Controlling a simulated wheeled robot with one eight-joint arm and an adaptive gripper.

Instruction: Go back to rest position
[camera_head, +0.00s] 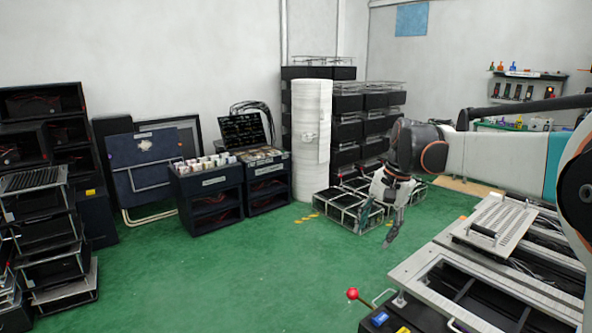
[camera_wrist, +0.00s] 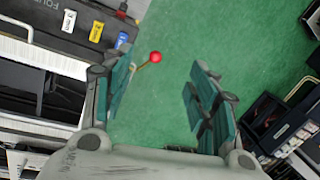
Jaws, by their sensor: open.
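My gripper (camera_head: 377,230) hangs in the air over the green floor, fingers pointing down, left of the bench with the lever fixtures. Its fingers are spread apart with nothing between them. In the wrist view the gripper (camera_wrist: 163,75) shows two teal-padded fingers with green floor behind. The lever with a red ball knob (camera_head: 352,293) stands at the near left corner of the bench. The knob also shows in the wrist view (camera_wrist: 155,57), beyond the left finger and apart from it. In the head view the gripper is clear of the knob, above and to its right.
The bench (camera_head: 410,278) with metal frames fills the lower right. Wire-framed crates (camera_head: 345,207) stand on the floor behind the gripper. Dark cabinets (camera_head: 210,200), a white column (camera_head: 310,130) and stacked units (camera_head: 45,230) line the back and left. The middle floor (camera_head: 250,270) is clear.

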